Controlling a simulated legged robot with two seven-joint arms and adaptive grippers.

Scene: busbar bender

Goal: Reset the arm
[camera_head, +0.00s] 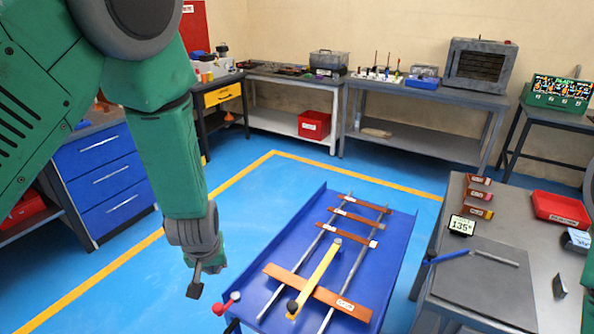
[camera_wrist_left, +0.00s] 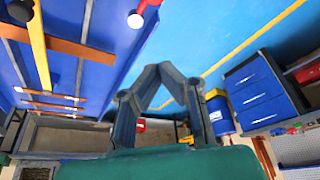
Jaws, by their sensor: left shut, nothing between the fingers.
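My left arm comes down from the upper left in the head view. Its gripper (camera_head: 195,288) points downward, shut and empty, left of the blue bender table (camera_head: 392,232). In the left wrist view the fingers (camera_wrist_left: 160,68) meet at their tips with nothing between them. A yellow arm (camera_head: 318,274) with a dark knob at its near end lies across a copper bar (camera_head: 281,276) on the table. The yellow arm also shows in the left wrist view (camera_wrist_left: 39,45). A red handle (camera_head: 227,303) sticks out at the table's near left edge, right of my gripper and apart from it. My right gripper is not seen.
Two metal rails (camera_head: 371,245) with smaller copper bars run along the blue table. A grey bench (camera_head: 437,283) at right holds a 135° display (camera_head: 462,225), a blue-handled tool (camera_head: 449,257) and a red tray (camera_head: 560,208). Blue drawers (camera_head: 108,180) stand at left. Blue floor (camera_head: 240,205) is clear between.

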